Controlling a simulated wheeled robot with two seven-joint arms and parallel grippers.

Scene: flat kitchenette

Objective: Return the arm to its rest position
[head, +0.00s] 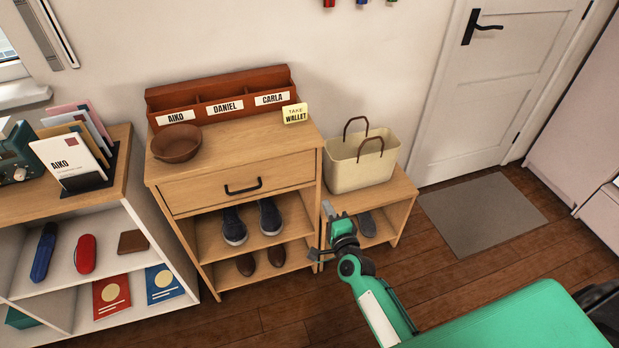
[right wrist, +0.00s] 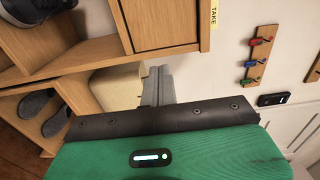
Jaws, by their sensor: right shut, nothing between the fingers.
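My right arm, green with a white panel, comes in from the lower right in the head view. Its right gripper (head: 327,228) is in front of the right edge of the wooden shoe cabinet (head: 240,168), left of the small bench (head: 398,190). In the right wrist view the gripper fingers (right wrist: 157,86) are together, with nothing held between them. The cabinet also shows in the right wrist view (right wrist: 165,22), close to the fingers in the picture. My left gripper does not show.
A cream basket (head: 362,165) stands on the bench. A bowl (head: 176,143), a named letter rack (head: 222,95) and a note (head: 295,113) are on the cabinet. A white shelf (head: 160,235) stands left. A grey mat (head: 482,213) lies before the door (head: 490,80). Wooden floor is clear in front.

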